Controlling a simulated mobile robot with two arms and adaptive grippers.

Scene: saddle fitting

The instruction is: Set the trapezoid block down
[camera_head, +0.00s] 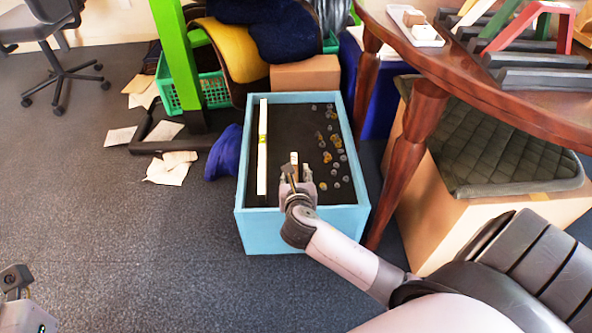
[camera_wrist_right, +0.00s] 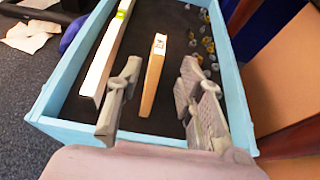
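The trapezoid block (camera_wrist_right: 153,76) is a pale wooden piece with a small dark mark on its end. It is inside the blue-rimmed box (camera_wrist_right: 55,88), over the dark floor. In the head view the block (camera_head: 293,157) shows just beyond my right gripper (camera_head: 296,176). In the wrist view the fingers of my right gripper (camera_wrist_right: 160,100) are spread wide, one on each side of the block, with a gap on both sides. My left gripper (camera_head: 14,278) shows only partly at the lower left edge; its fingers are not clear.
A long white bar with a yellow-green band (camera_head: 262,150) lies along the box's left side. Several small round pieces (camera_head: 333,140) lie along its right side. A wooden table (camera_head: 480,70) stands at right, its leg close to the box.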

